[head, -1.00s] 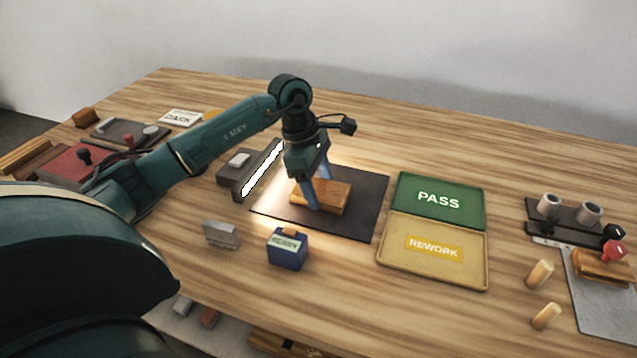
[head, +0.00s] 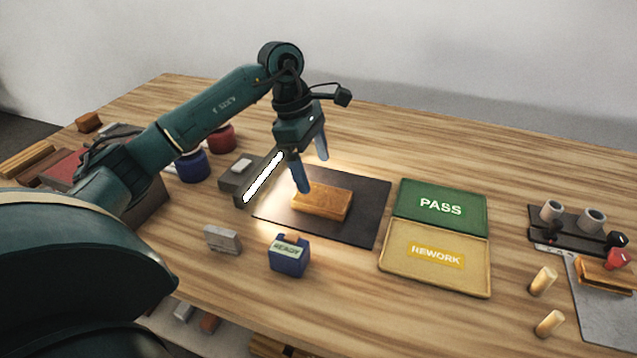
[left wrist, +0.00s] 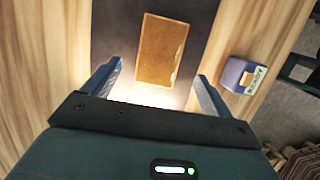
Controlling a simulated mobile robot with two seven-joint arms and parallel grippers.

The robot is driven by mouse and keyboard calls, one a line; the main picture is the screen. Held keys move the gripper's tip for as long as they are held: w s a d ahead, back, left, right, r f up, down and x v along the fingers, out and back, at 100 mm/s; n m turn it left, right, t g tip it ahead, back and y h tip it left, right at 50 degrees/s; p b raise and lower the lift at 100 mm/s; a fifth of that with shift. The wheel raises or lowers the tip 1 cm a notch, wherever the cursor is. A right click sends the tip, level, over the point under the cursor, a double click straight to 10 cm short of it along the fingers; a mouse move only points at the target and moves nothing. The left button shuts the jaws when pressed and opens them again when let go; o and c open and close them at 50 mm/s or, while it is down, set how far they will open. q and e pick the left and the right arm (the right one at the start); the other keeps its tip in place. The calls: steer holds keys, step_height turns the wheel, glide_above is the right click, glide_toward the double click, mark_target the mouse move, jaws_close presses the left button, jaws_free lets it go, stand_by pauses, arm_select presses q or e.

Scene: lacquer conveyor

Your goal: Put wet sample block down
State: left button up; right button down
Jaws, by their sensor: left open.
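The sample block (head: 322,203), an orange-brown glossy wooden block, lies flat on the dark mat (head: 362,215) in the head view. My left gripper (head: 314,174) is open and empty, above the block and toward its far left. In the left wrist view the block (left wrist: 161,50) lies ahead of the spread fingers (left wrist: 158,78), apart from them, with the mat (left wrist: 125,30) around it. A bright light bar (head: 263,178) stands at the mat's left edge. My right gripper is not in view.
A green PASS tray (head: 408,187) and yellow REWORK tray (head: 400,262) lie right of the mat. A blue READY box (head: 290,262) and a grey block (head: 222,240) stand in front. Jars (head: 192,165) stand behind my left arm. Wooden pegs (head: 549,322) stand at the right.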

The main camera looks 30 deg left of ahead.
arm_select(q)
steer(key=shift+v, duration=2.75)
